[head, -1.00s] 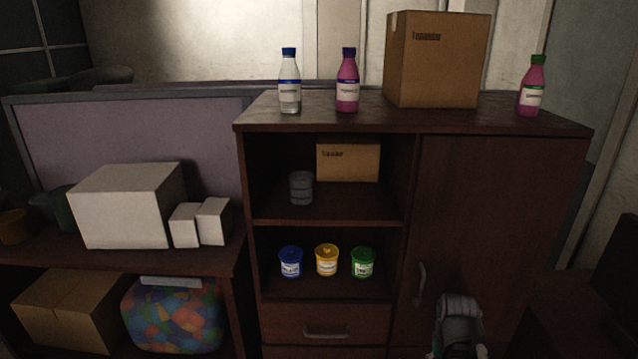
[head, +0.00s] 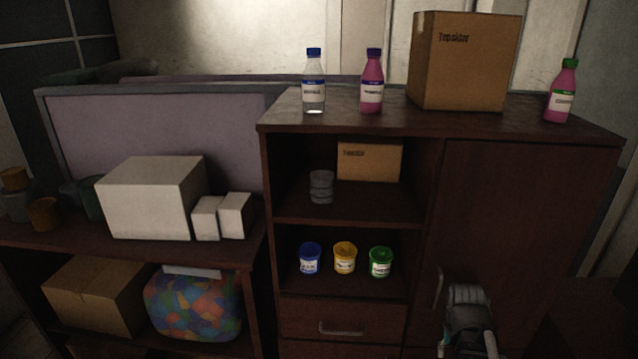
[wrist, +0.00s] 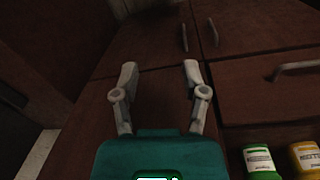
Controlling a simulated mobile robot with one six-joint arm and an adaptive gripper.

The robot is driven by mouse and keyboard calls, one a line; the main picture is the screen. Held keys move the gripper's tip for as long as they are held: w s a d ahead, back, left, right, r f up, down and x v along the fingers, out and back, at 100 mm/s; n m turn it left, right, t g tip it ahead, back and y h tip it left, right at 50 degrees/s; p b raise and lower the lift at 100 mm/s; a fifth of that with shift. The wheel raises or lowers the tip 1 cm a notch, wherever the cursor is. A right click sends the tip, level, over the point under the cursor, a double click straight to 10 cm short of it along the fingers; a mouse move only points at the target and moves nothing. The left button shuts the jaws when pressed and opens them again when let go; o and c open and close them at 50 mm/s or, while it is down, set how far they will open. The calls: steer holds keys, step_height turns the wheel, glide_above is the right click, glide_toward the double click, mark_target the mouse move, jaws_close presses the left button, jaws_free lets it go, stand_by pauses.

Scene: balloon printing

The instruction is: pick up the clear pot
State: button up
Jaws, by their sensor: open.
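The clear pot (head: 321,187) stands on the upper shelf of the dark cabinet, left of a small cardboard box, in the head view. It looks like a stack of see-through grey rings or cups; I cannot tell if it is one piece. My gripper (wrist: 160,75) is open and empty in the wrist view, its two fingers apart in front of the cabinet's wood. In the head view my arm shows at the bottom right, in front of the cabinet door, well right of and below the pot. The fingertips are hidden there.
Blue, yellow (head: 345,258) and green tubs stand on the lower shelf. Several bottles and a large cardboard box (head: 463,62) stand on the cabinet top. The drawer handle (head: 341,328) and door handle stick out. A small cardboard box (head: 369,161) sits right of the pot.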

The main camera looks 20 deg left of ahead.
steer(key=w+a+r+m+t+h+p, duration=0.2)
steer(key=w+a+r+p, duration=0.4)
steer(key=a+r+p, duration=0.4)
steer(key=w+a+r+m+t+h+p, duration=0.25)
steer(key=w+a+r+p, duration=0.5)
steer(key=r, duration=0.55)
steer(key=a+r+m+t+h+p, duration=0.1)
steer(key=a+r+t+p, duration=0.2)
steer(key=a, duration=1)
steer(key=s+a+r+m+t+p, duration=0.1)
steer(key=a+r+t+p, duration=0.2)
steer(key=a+r, duration=0.7)
steer(key=a, duration=0.3)
steer(key=shift+a+h+p, duration=0.2)
steer(key=shift+h+p, duration=0.15)
steer(key=shift+p, duration=0.05)
